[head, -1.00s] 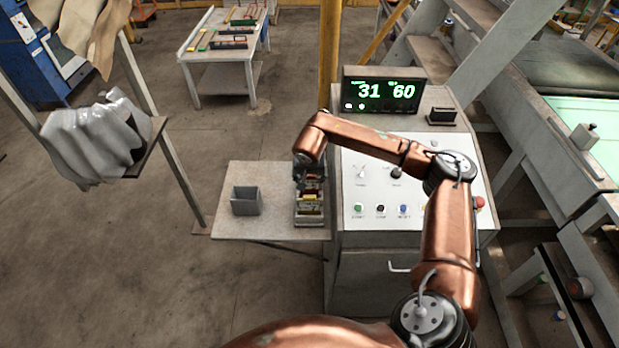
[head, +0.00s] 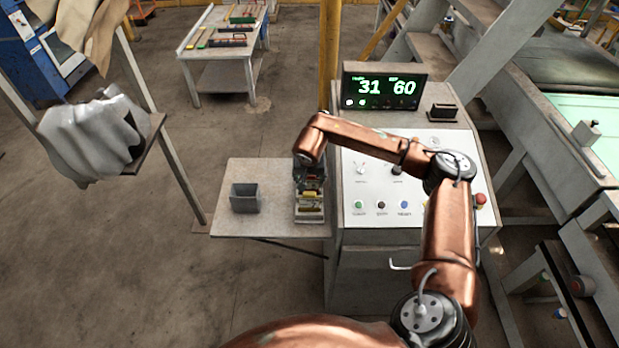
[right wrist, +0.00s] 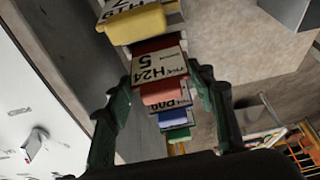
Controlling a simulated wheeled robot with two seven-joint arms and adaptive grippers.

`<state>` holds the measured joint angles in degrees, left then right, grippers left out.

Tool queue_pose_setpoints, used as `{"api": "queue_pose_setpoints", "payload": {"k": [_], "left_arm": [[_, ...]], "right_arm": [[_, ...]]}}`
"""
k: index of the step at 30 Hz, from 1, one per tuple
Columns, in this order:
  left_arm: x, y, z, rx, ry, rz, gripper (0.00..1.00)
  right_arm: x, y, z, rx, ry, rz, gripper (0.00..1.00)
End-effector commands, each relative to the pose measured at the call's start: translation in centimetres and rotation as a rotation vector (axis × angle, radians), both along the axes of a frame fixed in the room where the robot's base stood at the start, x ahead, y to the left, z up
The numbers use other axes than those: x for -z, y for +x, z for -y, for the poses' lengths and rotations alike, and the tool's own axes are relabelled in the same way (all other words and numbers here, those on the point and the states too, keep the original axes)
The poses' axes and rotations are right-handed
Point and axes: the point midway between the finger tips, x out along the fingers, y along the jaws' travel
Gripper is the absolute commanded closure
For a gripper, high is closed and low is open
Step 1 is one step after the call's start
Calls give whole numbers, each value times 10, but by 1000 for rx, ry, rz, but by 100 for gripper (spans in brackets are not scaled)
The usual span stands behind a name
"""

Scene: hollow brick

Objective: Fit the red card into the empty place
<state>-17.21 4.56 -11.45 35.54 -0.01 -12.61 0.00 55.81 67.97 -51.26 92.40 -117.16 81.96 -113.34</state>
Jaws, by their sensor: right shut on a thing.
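The red card (right wrist: 160,66), marked H24 5, has a paler red tab and sits between the two fingers of my right gripper (right wrist: 162,84) in the right wrist view. The gripper is shut on it. A yellow card (right wrist: 137,22) stands close beside it, with a blue card (right wrist: 174,116) and others on the other side. In the head view my right gripper (head: 309,172) is over the card rack (head: 309,218) on the small side table. The yellow card (head: 310,196) shows there. The slot under the red card is hidden. My left gripper is not in view.
A grey open bin (head: 245,199) stands left of the rack on the side table (head: 270,222). The control console (head: 410,205), with a display (head: 385,90), is close on the right. A yellow post (head: 330,60) rises behind.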

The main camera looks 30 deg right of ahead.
Motion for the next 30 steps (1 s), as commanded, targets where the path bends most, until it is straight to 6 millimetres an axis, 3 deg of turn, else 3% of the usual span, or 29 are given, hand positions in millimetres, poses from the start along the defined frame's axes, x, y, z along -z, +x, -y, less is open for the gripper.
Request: {"api": "queue_pose_setpoints", "payload": {"k": [8, 9, 18, 26, 30], "left_arm": [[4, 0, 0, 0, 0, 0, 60], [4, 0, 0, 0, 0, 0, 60], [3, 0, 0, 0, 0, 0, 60], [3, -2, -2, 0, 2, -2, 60], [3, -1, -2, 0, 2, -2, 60]], "right_arm": [[5, 0, 0, 0, 0, 0, 74], [6, 0, 0, 0, 0, 0, 50], [5, 0, 0, 0, 0, 0, 30], [4, 0, 0, 0, 0, 0, 30], [-6, -3, -2, -1, 0, 4, 30]]}}
